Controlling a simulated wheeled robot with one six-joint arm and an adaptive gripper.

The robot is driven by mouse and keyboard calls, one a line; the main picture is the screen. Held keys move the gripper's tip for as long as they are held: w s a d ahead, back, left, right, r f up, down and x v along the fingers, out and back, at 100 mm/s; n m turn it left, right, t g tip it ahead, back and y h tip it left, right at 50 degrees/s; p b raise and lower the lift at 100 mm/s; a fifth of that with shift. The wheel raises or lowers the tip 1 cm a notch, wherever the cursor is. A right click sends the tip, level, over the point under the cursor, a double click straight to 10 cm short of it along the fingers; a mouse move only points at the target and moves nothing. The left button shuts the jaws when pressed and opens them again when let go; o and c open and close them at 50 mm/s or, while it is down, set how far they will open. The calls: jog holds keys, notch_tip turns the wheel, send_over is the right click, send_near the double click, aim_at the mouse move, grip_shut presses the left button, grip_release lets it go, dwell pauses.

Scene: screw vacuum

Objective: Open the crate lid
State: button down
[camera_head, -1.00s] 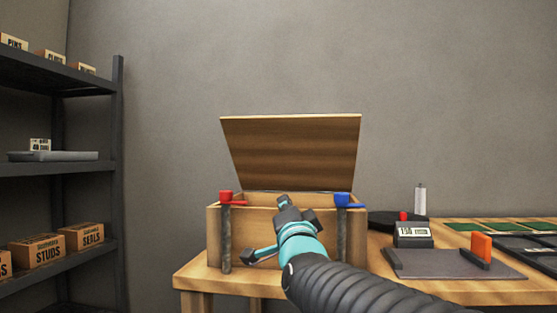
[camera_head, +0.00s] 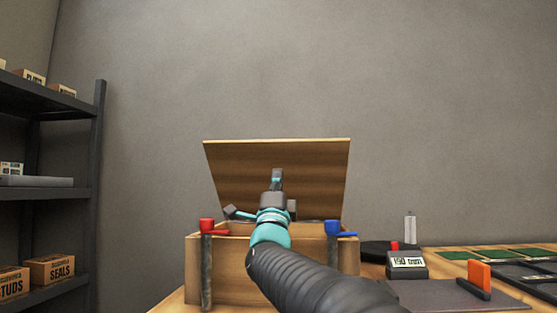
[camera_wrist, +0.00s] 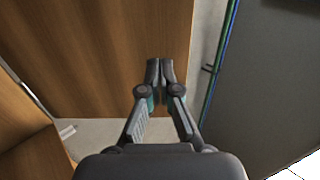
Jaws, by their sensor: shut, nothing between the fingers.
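The wooden crate (camera_head: 192,273) stands on the wooden table. Its lid (camera_head: 228,170) is raised, hinged at the back edge, and leans up behind the crate opening. The lid's brown panel also fills much of the wrist view (camera_wrist: 90,50). A red latch (camera_head: 207,226) and a blue latch (camera_head: 333,228) sit at the crate's front corners. My gripper (camera_head: 277,174) is shut and empty, pointing up in front of the raised lid. In the wrist view its fingertips (camera_wrist: 160,70) are together beside the panel; contact cannot be told. My arm hides part of the crate front.
A dark mat (camera_head: 440,295) with an orange block (camera_head: 480,275), and a box with a label (camera_head: 406,265), are on the table to the right. A dark shelf (camera_head: 95,200) with cartons stands at the left. The wall above the lid is clear.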

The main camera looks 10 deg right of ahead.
aim_at(280, 155)
jog(key=p+x, duration=0.1)
jog(key=x, duration=0.5)
jog(key=shift+r, duration=0.1)
